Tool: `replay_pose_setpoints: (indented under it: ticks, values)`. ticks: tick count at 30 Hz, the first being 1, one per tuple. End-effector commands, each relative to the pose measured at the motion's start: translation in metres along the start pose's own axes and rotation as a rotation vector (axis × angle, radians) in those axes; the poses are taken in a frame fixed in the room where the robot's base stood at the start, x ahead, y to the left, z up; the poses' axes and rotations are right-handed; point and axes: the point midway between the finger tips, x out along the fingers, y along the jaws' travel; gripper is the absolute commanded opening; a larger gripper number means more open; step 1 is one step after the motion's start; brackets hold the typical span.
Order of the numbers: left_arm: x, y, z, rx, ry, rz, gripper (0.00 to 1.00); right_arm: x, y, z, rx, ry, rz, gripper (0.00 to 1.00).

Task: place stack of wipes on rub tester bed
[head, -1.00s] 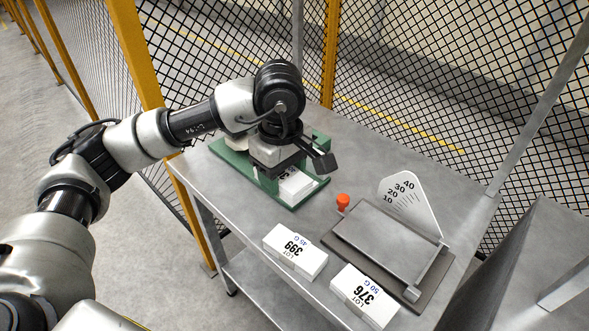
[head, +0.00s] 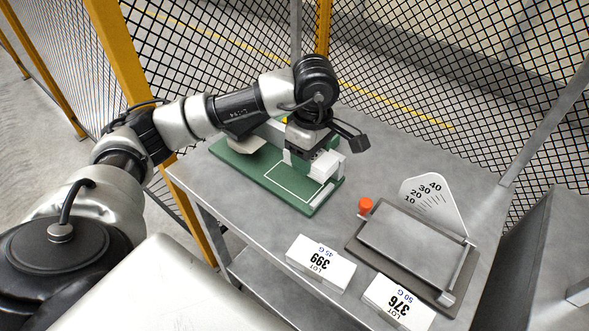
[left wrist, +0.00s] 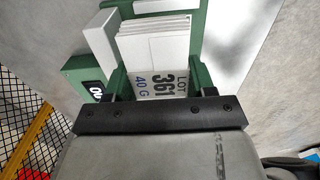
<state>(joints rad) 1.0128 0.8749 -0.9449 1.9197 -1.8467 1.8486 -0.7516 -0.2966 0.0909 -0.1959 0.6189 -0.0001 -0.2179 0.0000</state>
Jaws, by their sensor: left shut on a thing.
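My left gripper (head: 318,150) is shut on a stack of white wipes, whose label in the left wrist view reads LOT 361, 40 G (left wrist: 160,85). In the head view, the gripper hides much of the stack. The stack is by the right end of a green bed (head: 250,170), which looks like the rub tester's. A white outlined rectangle on the bed is visible and bare in its middle. I cannot tell whether the stack touches the bed. My right gripper is not in view.
White boxes marked 399 (head: 320,264) and 376 (head: 398,303) lie near the table's front edge. A grey plate device (head: 410,245) with a 10–40 scale and an orange knob (head: 365,205) stands at right. Mesh fencing runs behind the table.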

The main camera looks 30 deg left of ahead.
Motion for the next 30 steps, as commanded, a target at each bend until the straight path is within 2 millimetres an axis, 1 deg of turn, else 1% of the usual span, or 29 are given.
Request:
replay_pose_setpoints:
  ticks: [1, 3, 8, 11, 15, 19, 26, 30]
  values:
    - [0.006, -0.004, -0.011, -0.004, 0.003, -0.004, 0.3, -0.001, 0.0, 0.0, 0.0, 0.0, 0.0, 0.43]
    - [0.013, -0.007, -0.022, -0.002, 0.002, -0.003, 0.3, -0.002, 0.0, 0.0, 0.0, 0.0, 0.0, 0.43]
    - [0.022, -0.011, -0.035, 0.001, 0.0, -0.001, 0.3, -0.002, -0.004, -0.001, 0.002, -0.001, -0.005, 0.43]
    - [0.027, -0.011, -0.036, 0.002, -0.001, -0.001, 0.3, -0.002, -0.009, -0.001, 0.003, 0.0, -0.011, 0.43]
    - [0.045, -0.012, -0.035, 0.003, -0.001, -0.003, 0.3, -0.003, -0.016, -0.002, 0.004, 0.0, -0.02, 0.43]
    - [0.061, -0.012, -0.035, 0.003, -0.001, -0.002, 0.3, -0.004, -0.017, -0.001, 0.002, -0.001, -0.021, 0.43]
    - [0.063, -0.011, -0.035, 0.003, 0.0, 0.001, 0.3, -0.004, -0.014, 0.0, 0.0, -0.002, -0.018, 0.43]
    - [0.067, -0.011, -0.035, 0.003, 0.0, 0.001, 0.3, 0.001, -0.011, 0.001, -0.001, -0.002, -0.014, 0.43]
